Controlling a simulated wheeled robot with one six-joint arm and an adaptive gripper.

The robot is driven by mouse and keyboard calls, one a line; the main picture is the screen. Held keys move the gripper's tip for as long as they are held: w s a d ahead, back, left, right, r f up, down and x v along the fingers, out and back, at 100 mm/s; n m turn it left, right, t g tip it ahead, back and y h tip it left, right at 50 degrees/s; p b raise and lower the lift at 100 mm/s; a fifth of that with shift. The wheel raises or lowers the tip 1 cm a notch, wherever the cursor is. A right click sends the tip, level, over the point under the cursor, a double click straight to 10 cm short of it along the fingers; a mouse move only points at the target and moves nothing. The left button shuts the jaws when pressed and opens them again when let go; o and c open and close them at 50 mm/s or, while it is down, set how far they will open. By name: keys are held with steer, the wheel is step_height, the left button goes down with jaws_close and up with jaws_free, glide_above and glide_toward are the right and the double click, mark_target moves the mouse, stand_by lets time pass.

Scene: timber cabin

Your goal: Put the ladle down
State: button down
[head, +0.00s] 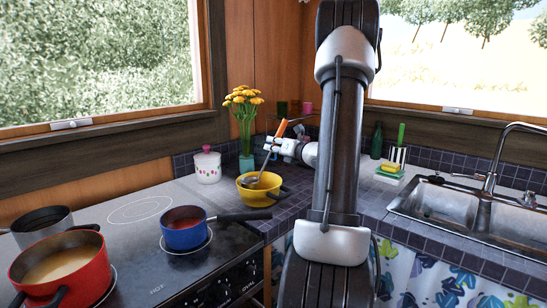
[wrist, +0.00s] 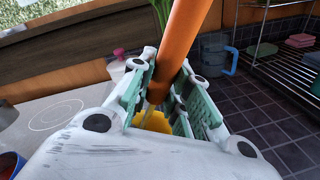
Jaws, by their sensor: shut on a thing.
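The ladle (head: 281,128) has an orange handle and a grey metal shaft and bowl. My gripper (head: 274,145) is shut on it near the lower end of the handle. The ladle is tilted, handle up, with its bowl low at the yellow pot (head: 257,198) on the counter. I cannot tell whether the bowl touches the pot. In the wrist view the orange handle (wrist: 183,42) rises between the green-padded fingers of my gripper (wrist: 165,88). A bit of the yellow pot (wrist: 155,122) shows below them, and the ladle's bowl is hidden there.
A blue saucepan (head: 184,235), a red pot (head: 62,269) and a grey pot (head: 40,224) stand on the hob at left. A white canister (head: 207,168) and a flower vase (head: 246,164) stand behind the yellow pot. The sink (head: 450,205) is at right.

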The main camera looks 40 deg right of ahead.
steer(key=shift+f, duration=1.85)
steer(key=c, duration=1.3)
jaws_free()
steer(key=shift+c, duration=0.2)
